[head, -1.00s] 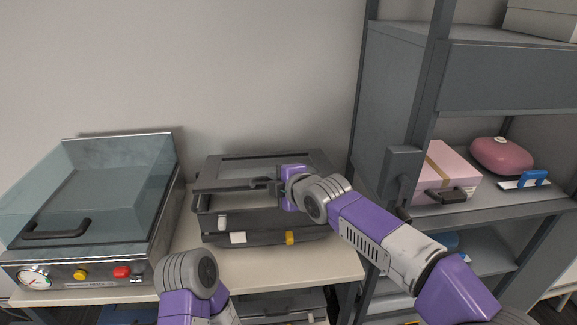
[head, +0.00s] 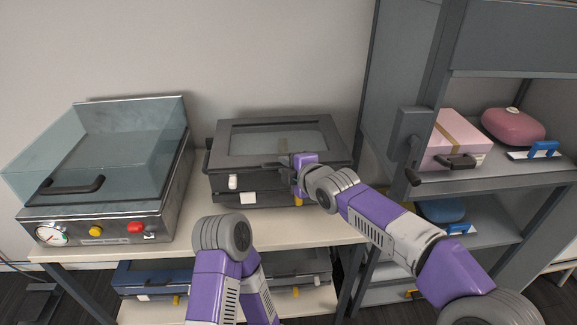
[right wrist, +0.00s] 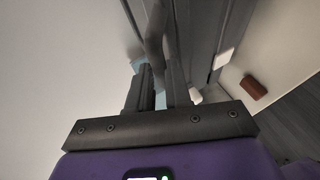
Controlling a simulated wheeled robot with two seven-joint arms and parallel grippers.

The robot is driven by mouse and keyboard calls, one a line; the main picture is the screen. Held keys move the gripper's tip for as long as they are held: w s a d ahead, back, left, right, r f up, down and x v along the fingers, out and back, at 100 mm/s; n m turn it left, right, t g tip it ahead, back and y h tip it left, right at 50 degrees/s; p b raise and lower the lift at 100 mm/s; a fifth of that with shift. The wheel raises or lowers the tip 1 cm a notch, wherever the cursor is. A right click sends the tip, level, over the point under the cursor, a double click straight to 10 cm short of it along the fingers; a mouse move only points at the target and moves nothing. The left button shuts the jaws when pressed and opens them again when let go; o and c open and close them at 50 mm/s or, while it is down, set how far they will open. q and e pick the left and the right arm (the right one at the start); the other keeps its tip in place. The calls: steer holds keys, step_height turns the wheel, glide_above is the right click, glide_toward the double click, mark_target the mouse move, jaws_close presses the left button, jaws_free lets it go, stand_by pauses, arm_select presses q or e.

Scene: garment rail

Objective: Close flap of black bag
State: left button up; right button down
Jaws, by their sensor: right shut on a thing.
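The black bag (head: 222,185) looks like a boxy black case on the table, with a white latch, a white tag and a yellow tag on its front. Its flap (head: 238,122), a dark frame around a clear window, lies flat over the top; no clear gap shows at the front. My right gripper (head: 283,165) is at the flap's front edge, right of the middle. In the right wrist view its fingers (right wrist: 160,92) are closed on a dark bar-like part, seemingly the flap's front edge or handle. My left arm shows low in the head view, but its gripper does not.
A machine with a clear lid (head: 110,150) stands left on the table (head: 180,236). A grey shelf (head: 505,180) at the right holds a pink box (head: 452,135) and a pink rounded bag (head: 513,126). More cases (head: 150,275) lie on the shelf below.

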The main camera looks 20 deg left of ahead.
steer(key=c, duration=1.2)
jaws_free()
steer(key=f, duration=0.2)
steer(key=shift+d+f, duration=0.2)
steer(key=shift+f, duration=0.1)
steer(key=shift+o, duration=0.7)
steer(key=shift+g+h, duration=0.3)
steer(key=p+v, duration=0.1)
steer(key=v, duration=0.6)
steer(key=shift+s+d+r, duration=0.15)
steer(key=shift+s+r, duration=0.05)
steer(key=shift+r, duration=0.25)
